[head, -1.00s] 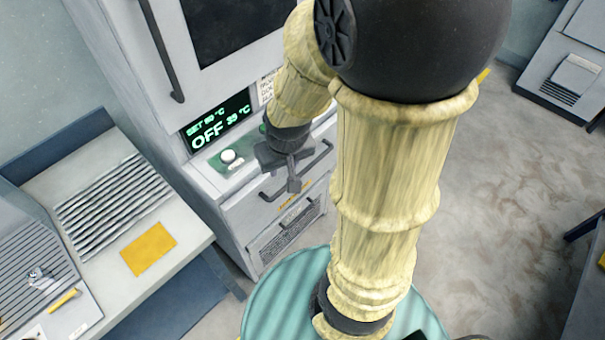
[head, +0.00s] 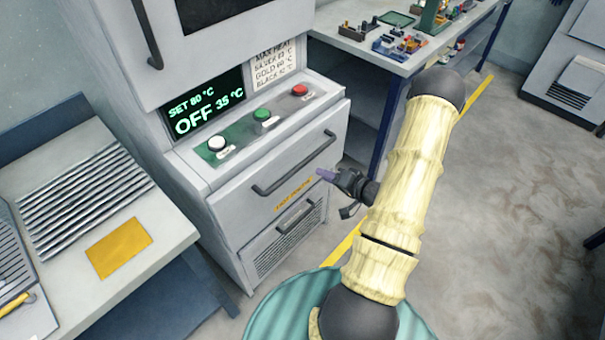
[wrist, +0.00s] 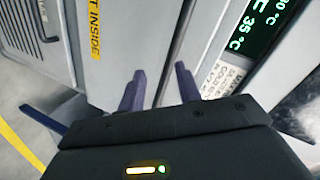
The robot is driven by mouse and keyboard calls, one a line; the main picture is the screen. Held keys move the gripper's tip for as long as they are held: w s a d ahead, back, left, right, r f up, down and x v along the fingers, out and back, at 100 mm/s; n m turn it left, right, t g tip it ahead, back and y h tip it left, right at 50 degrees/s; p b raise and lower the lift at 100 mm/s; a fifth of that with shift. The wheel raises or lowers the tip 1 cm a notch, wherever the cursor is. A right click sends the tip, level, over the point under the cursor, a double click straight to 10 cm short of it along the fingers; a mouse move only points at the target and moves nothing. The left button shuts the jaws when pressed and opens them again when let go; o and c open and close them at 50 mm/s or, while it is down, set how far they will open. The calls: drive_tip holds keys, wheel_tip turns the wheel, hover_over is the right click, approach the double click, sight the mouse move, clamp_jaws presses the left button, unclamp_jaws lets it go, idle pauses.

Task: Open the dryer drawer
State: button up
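The dryer drawer (head: 260,205) is a light grey front below the button panel in the head view. It is shut, flush with the cabinet. Its dark bar handle (head: 293,163) runs across the upper part, above a yellow label (head: 293,194).
A lower vented panel with its own handle (head: 296,216) is under the drawer. Three buttons and a display (head: 205,112) reading OFF are above. A bench with a ribbed rack (head: 85,200) stands left; a worktable (head: 400,60) with small items stands behind right. Floor at right is clear.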

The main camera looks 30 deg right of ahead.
sight(303, 162)
drive_tip(key=s+d+f+m+t+y+b, duration=0.1)
drive_tip(key=s+f+m+t+b, duration=0.2)
drive_tip(key=s, duration=0.4)
drive_tip(key=f+m+t, duration=0.1)
drive_tip(key=m+t, duration=0.1)
drive_tip(key=shift+s+d+m+t+y, duration=0.3)
drive_tip(key=shift+s+d+m, duration=0.05)
drive_tip(key=shift+s+m, duration=0.05)
drive_tip(key=shift+f, duration=0.1)
drive_tip(key=p+x, duration=0.2)
drive_tip(key=x, duration=1.5)
drive_tip(key=shift+w, duration=0.25)
clamp_jaws()
